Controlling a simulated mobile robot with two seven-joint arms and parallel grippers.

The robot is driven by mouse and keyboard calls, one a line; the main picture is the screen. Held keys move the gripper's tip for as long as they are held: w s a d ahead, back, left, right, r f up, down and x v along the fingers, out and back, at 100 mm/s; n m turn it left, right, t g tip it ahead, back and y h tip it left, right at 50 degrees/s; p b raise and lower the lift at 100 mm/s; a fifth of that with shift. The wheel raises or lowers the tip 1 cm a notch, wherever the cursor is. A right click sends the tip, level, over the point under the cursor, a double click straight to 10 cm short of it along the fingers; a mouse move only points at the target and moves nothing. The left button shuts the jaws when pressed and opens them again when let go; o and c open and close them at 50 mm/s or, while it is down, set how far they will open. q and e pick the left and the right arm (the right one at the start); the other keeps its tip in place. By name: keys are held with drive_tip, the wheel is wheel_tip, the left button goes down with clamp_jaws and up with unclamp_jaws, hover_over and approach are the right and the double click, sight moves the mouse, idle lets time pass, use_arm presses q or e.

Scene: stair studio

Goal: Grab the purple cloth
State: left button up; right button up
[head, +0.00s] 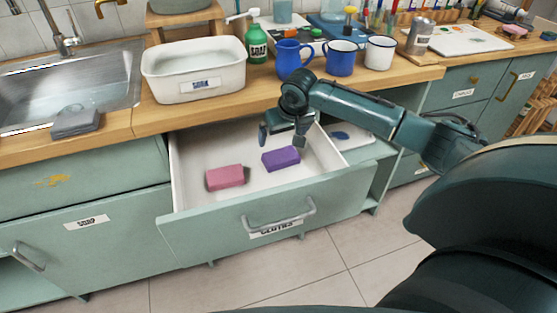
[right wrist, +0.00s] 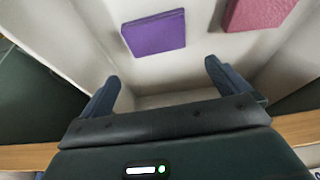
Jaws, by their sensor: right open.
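The purple cloth (head: 281,158) is a folded block lying flat in the open white drawer (head: 183,165), to the right of a pink one. In the right wrist view the purple cloth (right wrist: 154,34) lies beyond the fingertips, a little left of the gap between them. My right gripper (head: 281,139) is open and empty above the drawer, just behind the purple cloth and apart from it. Its two fingers also show in the right wrist view (right wrist: 162,75). My left gripper is not in view.
A pink cloth (head: 227,176) lies in the same drawer. The drawer front (head: 268,222) with a handle stands out over the tiled floor. On the wooden counter are a white basin (head: 195,72), a green bottle (head: 257,45) and several mugs (head: 341,57). A grey cloth (head: 75,121) lies by the sink.

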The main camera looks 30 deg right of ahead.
hover_over(277, 150)
drive_tip(key=s, duration=0.3)
drive_tip(key=f, duration=0.4)
drive_tip(key=shift+w+a+f+b, duration=0.15)
drive_tip(key=shift+a+f+b, duration=0.05)
drive_tip(key=shift+f+b, duration=0.2)
drive_tip(key=b+x, duration=0.1)
drive_tip(key=x, duration=0.2)
drive_tip(key=shift+w+f, duration=0.25)
drive_tip(key=shift+w+d+f, duration=0.1)
drive_tip(key=shift+w+f, duration=0.1)
drive_tip(key=shift+f, duration=0.3)
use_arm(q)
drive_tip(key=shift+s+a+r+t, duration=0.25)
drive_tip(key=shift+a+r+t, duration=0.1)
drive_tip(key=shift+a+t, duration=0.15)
use_arm(e)
drive_tip(key=shift+c, duration=0.4)
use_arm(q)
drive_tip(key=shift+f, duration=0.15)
use_arm(e)
drive_tip(key=c, duration=0.5)
